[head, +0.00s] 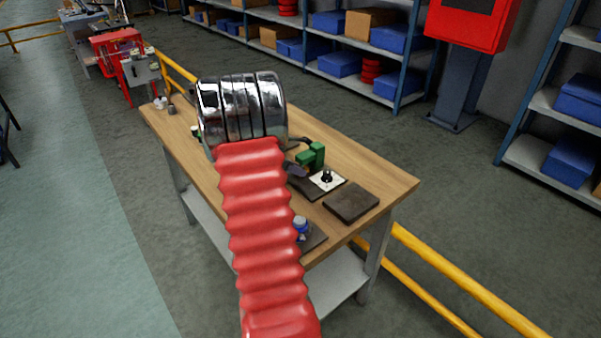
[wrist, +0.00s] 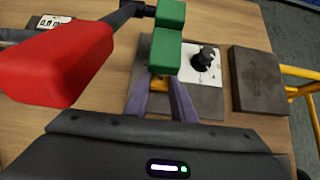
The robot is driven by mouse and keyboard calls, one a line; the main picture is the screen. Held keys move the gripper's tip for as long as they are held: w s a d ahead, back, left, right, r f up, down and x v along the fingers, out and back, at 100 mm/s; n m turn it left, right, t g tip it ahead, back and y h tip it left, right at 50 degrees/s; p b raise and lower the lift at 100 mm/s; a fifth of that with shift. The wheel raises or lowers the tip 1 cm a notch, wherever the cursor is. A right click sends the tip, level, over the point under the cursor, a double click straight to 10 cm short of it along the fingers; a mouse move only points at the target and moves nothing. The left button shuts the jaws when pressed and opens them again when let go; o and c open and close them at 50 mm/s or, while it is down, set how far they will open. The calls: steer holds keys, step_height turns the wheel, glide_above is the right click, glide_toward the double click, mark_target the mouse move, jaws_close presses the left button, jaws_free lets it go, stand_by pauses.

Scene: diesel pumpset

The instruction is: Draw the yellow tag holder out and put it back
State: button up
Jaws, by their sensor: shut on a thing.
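My gripper (wrist: 161,88) shows in the wrist view as two purple-grey fingers on either side of a small yellow piece, the tag holder (wrist: 159,82). The fingers are shut on it. Green blocks (wrist: 167,45) stand just beyond the fingertips and cover part of that spot. In the head view my arm reaches over the bench, and the fingers (head: 295,170) show only in part beside the green blocks (head: 312,156). The yellow tag holder cannot be made out there.
Right of the fingers is a white plate with a black knob (wrist: 205,58), then a dark square block (wrist: 258,80). A red block (wrist: 60,65) is close at left. A blue-topped item (head: 300,225) stands near the wooden bench's (head: 390,182) front edge. A yellow rail (head: 460,278) runs beyond.

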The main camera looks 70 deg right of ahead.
steer(key=shift+a, duration=0.15)
steer(key=shift+w+a, duration=0.55)
steer(key=shift+a, duration=0.45)
steer(key=shift+w+a, duration=0.5)
steer(key=shift+a, duration=0.5)
steer(key=shift+w+a, duration=0.55)
steer(key=shift+a, duration=0.45)
steer(key=shift+r, duration=0.1)
steer(key=shift+r, duration=2.45)
